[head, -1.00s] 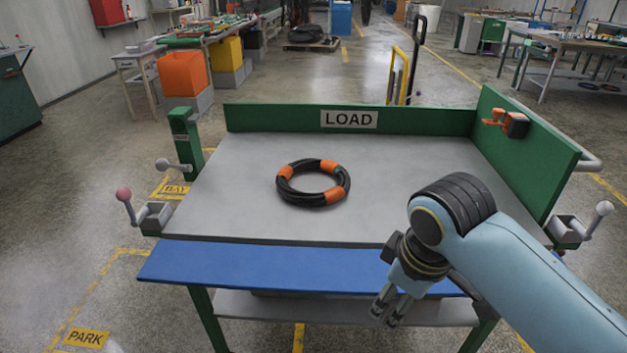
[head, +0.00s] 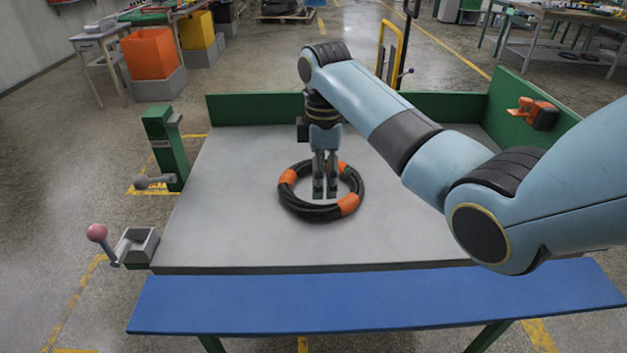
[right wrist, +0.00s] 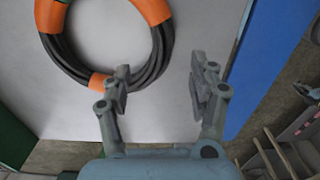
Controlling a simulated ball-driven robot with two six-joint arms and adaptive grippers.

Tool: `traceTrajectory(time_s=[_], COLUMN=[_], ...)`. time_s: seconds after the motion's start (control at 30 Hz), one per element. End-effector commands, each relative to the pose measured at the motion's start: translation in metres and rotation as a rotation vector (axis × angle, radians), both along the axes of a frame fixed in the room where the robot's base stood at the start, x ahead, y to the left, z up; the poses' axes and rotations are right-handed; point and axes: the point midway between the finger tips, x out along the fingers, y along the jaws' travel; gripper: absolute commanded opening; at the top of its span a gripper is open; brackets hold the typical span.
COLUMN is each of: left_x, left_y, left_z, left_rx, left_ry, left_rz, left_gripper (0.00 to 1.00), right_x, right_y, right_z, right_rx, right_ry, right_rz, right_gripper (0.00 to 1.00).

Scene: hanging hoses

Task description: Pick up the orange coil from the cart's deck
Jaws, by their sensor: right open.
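The orange coil, a ring of black hose with orange bands (head: 348,204), lies flat on the grey deck (head: 230,222) of the cart. It also shows at the upper left of the right wrist view (right wrist: 68,55). My right gripper (head: 325,192) points down over the coil, with its fingertips seen against the ring's opening and far side. The left fingertip is beside the coil's rim in that picture. I cannot tell how high the fingertips are. My left gripper is out of view.
A green back wall (head: 240,108) and a right side wall with an orange-black fitting (head: 534,112) border the deck. A pink-knobbed lever (head: 97,233) and green post (head: 164,148) stand at the left. A blue front ledge (head: 370,299) runs along the near edge. The deck around the coil is clear.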

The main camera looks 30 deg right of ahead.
Motion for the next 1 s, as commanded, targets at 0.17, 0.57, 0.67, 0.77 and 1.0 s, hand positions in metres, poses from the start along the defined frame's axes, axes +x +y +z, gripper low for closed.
traceTrajectory(time_s=[0.17,0.57,0.67,0.77,1.0], left_x=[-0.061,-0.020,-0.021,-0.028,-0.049], left_y=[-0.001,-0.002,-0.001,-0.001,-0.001], left_z=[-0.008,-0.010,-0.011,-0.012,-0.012], left_rx=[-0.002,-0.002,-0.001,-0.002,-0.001], left_ry=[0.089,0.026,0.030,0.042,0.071], left_rz=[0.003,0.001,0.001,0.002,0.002], left_gripper=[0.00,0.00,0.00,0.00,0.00], right_x=[0.003,-0.002,-0.002,-0.002,-0.002], right_y=[0.000,-0.005,-0.005,-0.005,-0.005], right_z=[-0.031,-0.080,-0.088,-0.089,-0.088], right_rx=[0.001,0.000,-0.001,0.000,0.000], right_ry=[0.006,0.006,0.005,0.004,0.004], right_rz=[-0.002,-0.002,-0.002,-0.002,-0.002], right_gripper=[0.60,0.60,0.60,0.60,0.47])
